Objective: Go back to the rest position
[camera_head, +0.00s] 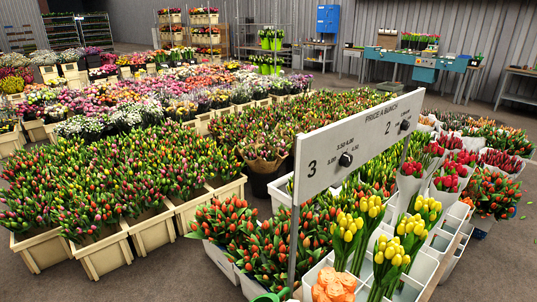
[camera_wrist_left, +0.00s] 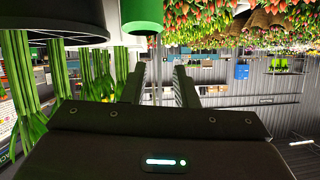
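My left gripper (camera_wrist_left: 162,85) shows in the left wrist view, its two dark fingers apart with nothing between them. Green stems (camera_wrist_left: 22,85) stand to the left of the fingers. A green cylinder (camera_wrist_left: 143,15) and a dark round shape (camera_wrist_left: 55,22) are beyond the fingertips at the top. The wrist view looks upside down, with tulips along its top edge. Neither gripper shows in the head view, and my right gripper is in no frame.
A white price sign (camera_head: 360,145) on a post stands over crates of red and yellow tulips (camera_head: 392,250) in front. Cream crates of tulips (camera_head: 100,252) fill the left. A blue-green machine (camera_head: 415,60) stands at the back. Grey floor (camera_head: 150,278) is bare at the front left.

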